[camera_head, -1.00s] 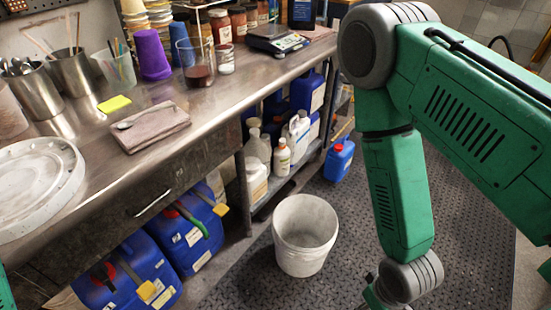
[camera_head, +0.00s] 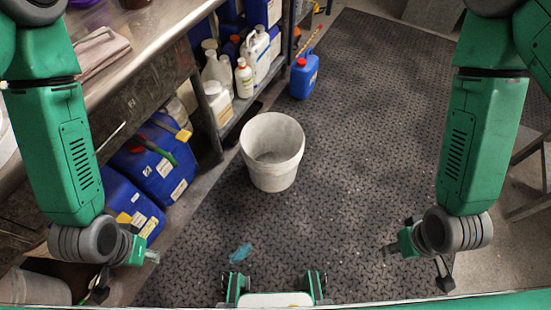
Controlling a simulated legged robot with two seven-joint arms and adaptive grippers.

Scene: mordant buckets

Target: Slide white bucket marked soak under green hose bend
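A white bucket (camera_head: 272,168) stands upright and open on the dark floor mat, with its inside looking empty. I can read no mark on it. A green curved strip (camera_head: 152,148) shows at a blue canister under the bench; I cannot tell whether it is the hose bend. No other green hose is clear. My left gripper (camera_head: 148,256) is low on the left, apart from the bucket. My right gripper (camera_head: 392,250) is low on the right, also apart from it. Both are small and seen edge-on, so their finger opening is unclear.
Blue canisters (camera_head: 165,172) and white bottles (camera_head: 243,78) sit under the steel bench (camera_head: 140,75). A blue jug (camera_head: 304,77) stands behind the bucket. A teal patch (camera_head: 240,253) lies on the mat (camera_head: 350,140), which is clear right of the bucket. A pale tub (camera_head: 32,288) is at bottom left.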

